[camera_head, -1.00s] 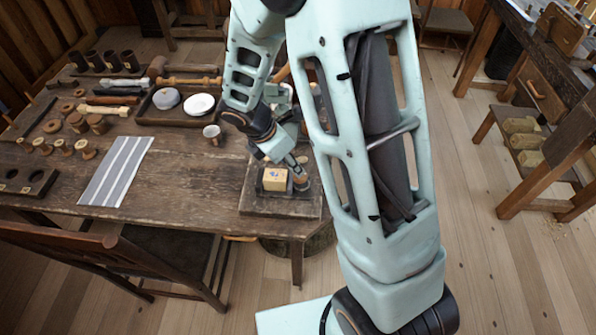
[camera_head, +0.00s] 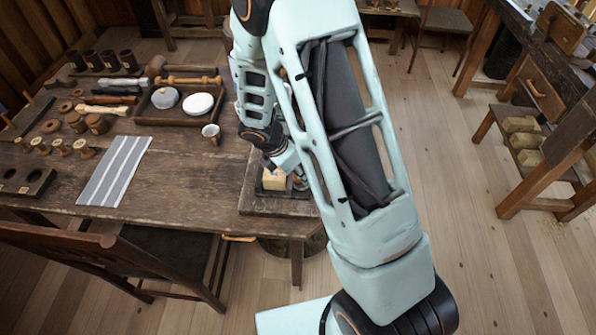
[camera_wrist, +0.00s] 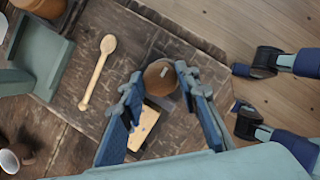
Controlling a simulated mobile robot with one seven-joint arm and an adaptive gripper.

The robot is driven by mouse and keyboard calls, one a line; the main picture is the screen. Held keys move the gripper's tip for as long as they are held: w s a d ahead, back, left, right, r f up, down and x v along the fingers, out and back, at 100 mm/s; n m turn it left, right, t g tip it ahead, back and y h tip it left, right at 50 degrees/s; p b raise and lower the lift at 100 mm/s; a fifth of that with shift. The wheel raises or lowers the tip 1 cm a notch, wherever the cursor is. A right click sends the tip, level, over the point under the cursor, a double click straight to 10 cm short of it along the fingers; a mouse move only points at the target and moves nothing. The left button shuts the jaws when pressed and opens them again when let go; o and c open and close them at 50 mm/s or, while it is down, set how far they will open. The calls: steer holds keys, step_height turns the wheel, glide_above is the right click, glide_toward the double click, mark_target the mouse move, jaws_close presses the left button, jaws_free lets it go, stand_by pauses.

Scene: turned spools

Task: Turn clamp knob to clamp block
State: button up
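The clamp knob (camera_wrist: 160,77) is a round brown knob with a pale mark on top, in the wrist view. My gripper (camera_wrist: 160,73) has its two blue fingers spread, one on each side of the knob; contact with it cannot be made out. The tan block (camera_wrist: 146,124) lies beside the knob, seen between the fingers and partly covered by the left one. In the head view the block (camera_head: 274,179) sits on the dark clamp board (camera_head: 262,205) at the bench's near right corner. There my arm hides the knob and most of the gripper.
A wooden spoon (camera_wrist: 98,72) lies near the clamp. A cup (camera_head: 211,133), a tray (camera_head: 166,118) with two pale discs and a striped cloth (camera_head: 114,171) are on the bench to the left. A chair (camera_head: 110,258) stands at the front.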

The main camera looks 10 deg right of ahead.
steer(key=c, duration=0.3)
steer(key=m+g, duration=0.1)
steer(key=m, duration=0.2)
steer(key=shift+w, duration=0.15)
steer(key=m+g, duration=0.1)
steer(key=m, duration=0.2)
steer(key=shift+w+m, duration=0.1)
steer(key=shift+m, duration=0.2)
steer(key=m+g, duration=0.1)
steer(key=m, duration=0.2)
steer(key=shift+m+g+b, duration=0.3)
steer(key=shift+g+b, duration=0.05)
steer(key=shift+g, duration=0.05)
steer(key=m, duration=0.2)
steer(key=m+g+y+b, duration=0.1)
steer(key=m, duration=0.2)
steer(key=shift+w+d+g, duration=0.1)
steer(key=shift+w+g, duration=0.1)
steer(key=shift+g, duration=0.1)
steer(key=m+y, duration=0.1)
steer(key=m, duration=0.2)
steer(key=m+g+y+b, duration=0.1)
steer(key=m, duration=0.2)
steer(key=shift+d, duration=0.1)
